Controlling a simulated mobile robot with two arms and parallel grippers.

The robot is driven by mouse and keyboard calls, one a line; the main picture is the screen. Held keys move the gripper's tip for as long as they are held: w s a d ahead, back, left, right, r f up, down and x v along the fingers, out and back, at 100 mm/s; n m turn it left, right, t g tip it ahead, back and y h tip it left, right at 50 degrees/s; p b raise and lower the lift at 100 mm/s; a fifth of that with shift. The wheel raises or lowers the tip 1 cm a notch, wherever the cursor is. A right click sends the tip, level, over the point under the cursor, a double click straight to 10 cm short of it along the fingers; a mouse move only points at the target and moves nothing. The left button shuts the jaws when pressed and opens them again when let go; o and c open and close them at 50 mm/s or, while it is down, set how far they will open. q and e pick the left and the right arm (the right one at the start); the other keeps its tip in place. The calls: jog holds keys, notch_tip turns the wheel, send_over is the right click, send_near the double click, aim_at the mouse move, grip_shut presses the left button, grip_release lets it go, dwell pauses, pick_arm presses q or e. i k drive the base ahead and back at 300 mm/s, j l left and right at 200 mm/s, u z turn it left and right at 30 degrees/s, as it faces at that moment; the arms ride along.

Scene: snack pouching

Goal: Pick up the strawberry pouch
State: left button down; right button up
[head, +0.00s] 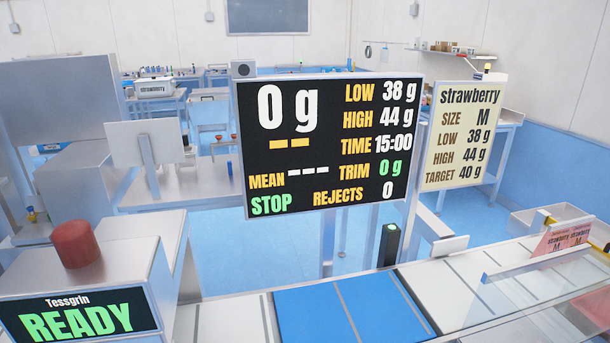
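Pink pouches (560,239) labelled "strawberry M" stand at the right edge of the head view, behind a clear panel and a pale bar. They look like two labels side by side, and I cannot tell how many pouches there are. A cream sign (464,138) reads "strawberry", size M, low 38 g, high 44 g, target 40 g. Neither of my grippers is in view.
A dark display (328,143) shows 0 g and STOP. A box with a red button (76,243) and a READY screen (80,318) stands at lower left. A conveyor with a blue section (352,308) crosses the front. A white bin (550,216) is at right.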

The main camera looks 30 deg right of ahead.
aim_at(555, 238)
jog(key=z, duration=2.55)
jog(key=i+l+u, duration=0.1)
jog(key=u, duration=0.4)
jog(key=i+l+u, duration=0.1)
jog(key=u, duration=0.4)
jog(key=i+l+u, duration=0.25)
jog(key=l, duration=0.45)
jog(key=i+l+u, duration=0.1)
jog(key=l+u, duration=0.2)
jog(key=l, duration=0.4)
jog(key=l+u, duration=0.25)
jog(key=l, duration=0.5)
jog(key=i, duration=0.05)
